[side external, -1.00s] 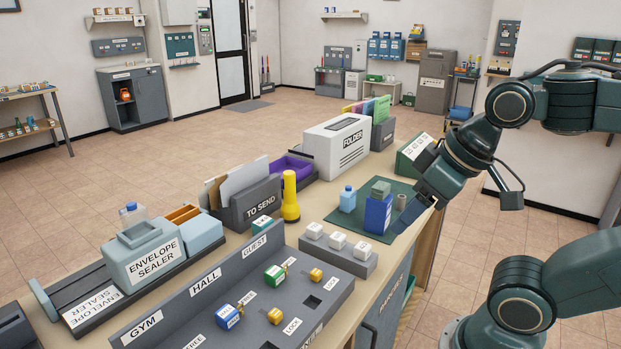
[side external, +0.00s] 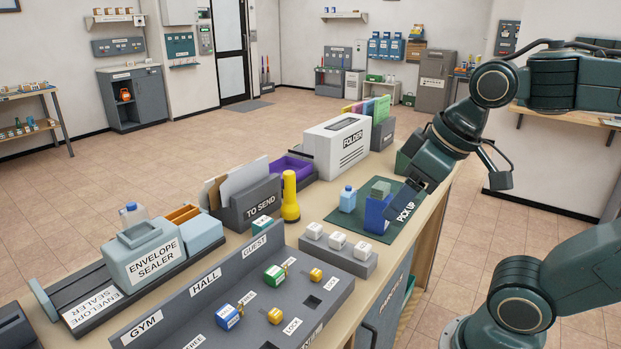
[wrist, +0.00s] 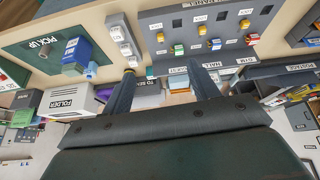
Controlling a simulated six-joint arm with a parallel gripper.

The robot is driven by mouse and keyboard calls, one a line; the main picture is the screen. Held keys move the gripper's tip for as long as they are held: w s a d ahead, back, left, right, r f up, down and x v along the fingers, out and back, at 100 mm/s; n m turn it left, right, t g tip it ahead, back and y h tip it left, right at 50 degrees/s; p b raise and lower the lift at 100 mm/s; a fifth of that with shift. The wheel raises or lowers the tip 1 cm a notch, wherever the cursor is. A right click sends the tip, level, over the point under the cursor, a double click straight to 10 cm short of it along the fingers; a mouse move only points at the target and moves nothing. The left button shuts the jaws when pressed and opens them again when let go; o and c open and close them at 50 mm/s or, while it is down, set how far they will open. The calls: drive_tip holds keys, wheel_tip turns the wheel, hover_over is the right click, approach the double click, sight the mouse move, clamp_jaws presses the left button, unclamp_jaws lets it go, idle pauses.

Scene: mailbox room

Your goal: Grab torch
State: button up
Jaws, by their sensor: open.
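The torch (side external: 290,197) is yellow and stands upright on the counter, beside the grey TO SEND holder (side external: 254,204). My gripper (side external: 396,206) is to the right of the torch, over the green PICK UP mat and close to the blue box (side external: 374,214). The torch and gripper are well apart. In the wrist view my gripper (wrist: 162,72) has its two fingers spread with nothing held between them.
A small blue bottle (side external: 347,199) and the blue box stand on the green mat (side external: 412,196). The white FOLDER machine (side external: 335,150) and purple tray (side external: 290,168) are behind. The key panel (side external: 240,300) is in front.

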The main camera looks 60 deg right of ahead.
drive_tip(key=w+d+r+n+g, duration=0.1)
drive_tip(key=w+r+n, duration=0.1)
drive_tip(key=w+r, duration=0.3)
drive_tip(key=w+d+r+n, duration=0.2)
drive_tip(key=w, duration=0.5)
drive_tip(key=n+g, duration=0.4)
drive_tip(key=n, duration=0.7)
hover_over(289, 173)
drive_tip(key=shift+w+d+f, duration=0.1)
drive_tip(key=shift+f, duration=6.35)
drive_tip(key=shift+f, duration=0.1)
drive_tip(key=shift+f, duration=4.2)
drive_tip(key=shift+f, duration=0.1)
